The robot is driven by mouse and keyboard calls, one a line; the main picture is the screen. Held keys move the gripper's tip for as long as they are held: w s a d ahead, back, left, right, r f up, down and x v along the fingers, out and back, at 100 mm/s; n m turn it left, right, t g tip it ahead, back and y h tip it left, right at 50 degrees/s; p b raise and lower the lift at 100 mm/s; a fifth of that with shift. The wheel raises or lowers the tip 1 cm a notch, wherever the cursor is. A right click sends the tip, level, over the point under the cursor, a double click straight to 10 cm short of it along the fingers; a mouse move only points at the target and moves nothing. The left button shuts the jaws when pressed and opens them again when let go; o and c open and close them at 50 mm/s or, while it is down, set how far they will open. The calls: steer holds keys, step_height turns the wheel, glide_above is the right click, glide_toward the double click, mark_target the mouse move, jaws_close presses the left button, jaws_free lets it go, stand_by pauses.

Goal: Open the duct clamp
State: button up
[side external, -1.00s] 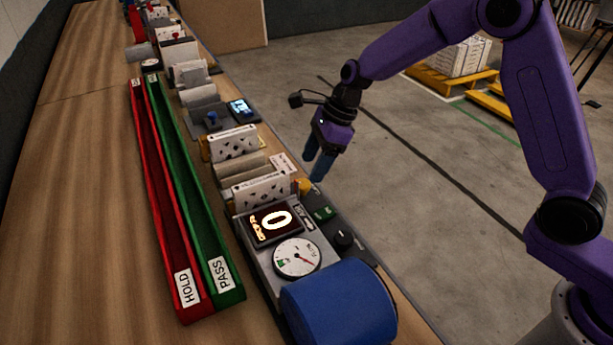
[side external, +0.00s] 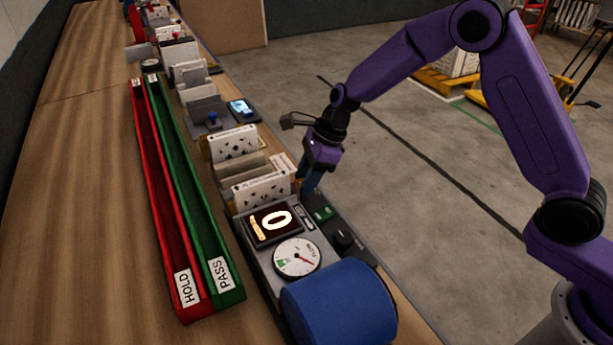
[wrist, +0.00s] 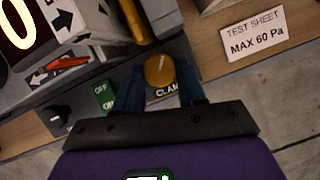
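The duct clamp's control is a round yellow knob (wrist: 160,70) above a label reading "CLAM", the rest of which is covered. My gripper (wrist: 160,85) is open, with one blue finger on each side of the knob. Small gaps seem to show between knob and fingers. In the side external view my gripper (side external: 310,186) points down at the bench's right edge, and its fingers largely hide the knob. The blue duct drum (side external: 340,305) lies at the front of the test unit.
A test unit with a display reading 0 (side external: 273,223), a dial gauge (side external: 297,257), a green ON/OFF switch (side external: 322,213) and a black knob (side external: 343,240) is close by. Boxed filters (side external: 262,190) stand behind. Red HOLD (side external: 160,220) and green PASS (side external: 190,190) trays lie left.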

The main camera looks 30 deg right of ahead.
steer(key=n, duration=0.2)
steer(key=n+g, duration=0.1)
steer(key=shift+w+n+g, duration=0.15)
steer(key=shift+n+g, duration=0.15)
steer(key=shift+n, duration=0.1)
steer(key=shift+w+n+g, duration=0.15)
steer(key=shift+n+g, duration=0.55)
steer(key=shift+n, duration=1)
steer(key=o, duration=1)
steer(key=shift+o, duration=0.2)
steer(key=shift+r, duration=0.1)
steer(key=v, duration=1.7)
steer(key=shift+r, duration=0.2)
